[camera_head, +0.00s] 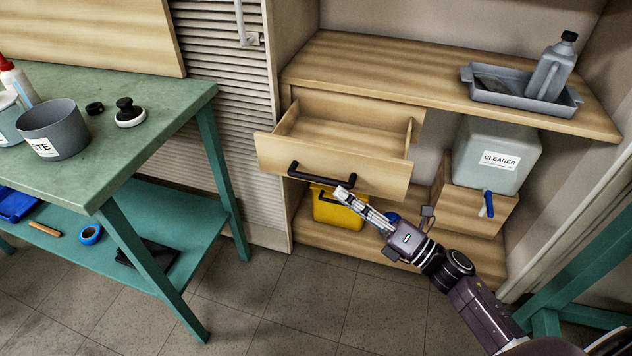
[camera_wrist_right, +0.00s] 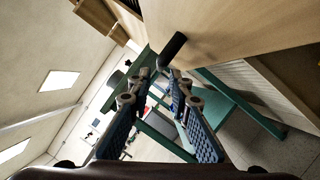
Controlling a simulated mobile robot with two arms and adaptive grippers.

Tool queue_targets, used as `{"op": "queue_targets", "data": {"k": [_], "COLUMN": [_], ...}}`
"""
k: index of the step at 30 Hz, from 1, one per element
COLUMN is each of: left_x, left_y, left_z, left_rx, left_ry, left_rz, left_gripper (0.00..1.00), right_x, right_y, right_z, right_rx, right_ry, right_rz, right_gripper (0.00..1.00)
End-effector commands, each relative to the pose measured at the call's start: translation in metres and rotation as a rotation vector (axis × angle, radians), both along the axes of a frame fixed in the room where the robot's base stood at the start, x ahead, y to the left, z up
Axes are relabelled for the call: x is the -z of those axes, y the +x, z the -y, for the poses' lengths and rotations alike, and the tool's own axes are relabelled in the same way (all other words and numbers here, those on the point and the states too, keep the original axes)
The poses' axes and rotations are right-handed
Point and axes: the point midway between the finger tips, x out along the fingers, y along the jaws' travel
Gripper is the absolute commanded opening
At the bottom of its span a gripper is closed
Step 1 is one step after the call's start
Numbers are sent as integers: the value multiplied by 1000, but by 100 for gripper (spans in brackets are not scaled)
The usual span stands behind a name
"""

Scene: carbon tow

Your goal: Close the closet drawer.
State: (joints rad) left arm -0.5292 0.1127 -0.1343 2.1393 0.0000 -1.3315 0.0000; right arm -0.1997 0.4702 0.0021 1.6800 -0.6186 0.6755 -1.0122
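The wooden closet drawer (camera_head: 340,160) stands pulled out under the closet's countertop, and its inside looks empty. Its black bar handle (camera_head: 322,174) is on the front panel. My right gripper (camera_head: 345,192) is at the handle's right end, below the drawer front. In the right wrist view, the two fingers of my right gripper (camera_wrist_right: 160,75) are apart with nothing between them. The black handle (camera_wrist_right: 173,48) shows just past the fingertips, beside the wooden drawer front (camera_wrist_right: 225,30). I cannot tell whether they touch. My left gripper is not in view.
A yellow bin (camera_head: 338,212) stands below the drawer. A cleaner container (camera_head: 497,152) with a blue tap stands on a wooden block to the right. A grey tray (camera_head: 520,95) with a bottle sits on top. A green workbench (camera_head: 165,105) is left; floor before the closet is clear.

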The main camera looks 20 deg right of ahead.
Motion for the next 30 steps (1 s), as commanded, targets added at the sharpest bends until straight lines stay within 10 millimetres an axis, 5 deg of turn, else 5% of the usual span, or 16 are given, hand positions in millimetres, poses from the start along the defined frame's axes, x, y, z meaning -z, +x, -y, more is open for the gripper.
{"op": "queue_targets", "data": {"k": [12,25,30], "left_x": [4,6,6], "left_y": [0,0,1], "left_z": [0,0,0], "left_rx": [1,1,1], "left_ry": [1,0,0], "left_rz": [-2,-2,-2], "left_gripper": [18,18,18], "right_x": [-13,-15,-15], "right_y": [48,57,57], "right_z": [-35,-43,-43], "right_rx": [1,2,2], "right_ry": [4,4,4], "right_rz": [-2,-5,-5], "right_gripper": [19,19,2]}}
